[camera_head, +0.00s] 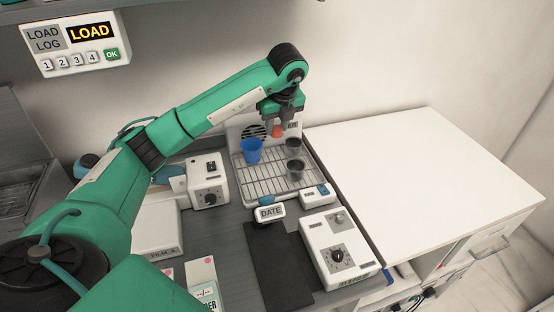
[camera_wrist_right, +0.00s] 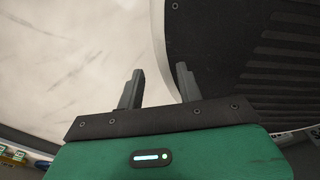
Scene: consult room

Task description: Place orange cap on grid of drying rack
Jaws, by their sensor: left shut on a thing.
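The orange cap (camera_head: 277,131) is held in my left gripper (camera_head: 277,122), above the back of the drying rack. The gripper is shut on it and points down. The drying rack (camera_head: 262,186) has a wire grid in a pale tray in front of a white upright panel. A blue cup (camera_head: 251,150) stands on the grid at the back left. Two dark cups (camera_head: 295,168) stand at the right side of the grid. The cap appears apart from the grid. My right gripper (camera_wrist_right: 160,82) shows in the right wrist view with its fingers apart and nothing between them.
A white box with a dial (camera_head: 208,181) stands left of the rack, and another dial box (camera_head: 336,250) in front right. A DATE block (camera_head: 269,213) lies before the rack by a black mat (camera_head: 277,265). A white cabinet top (camera_head: 410,170) at right is clear.

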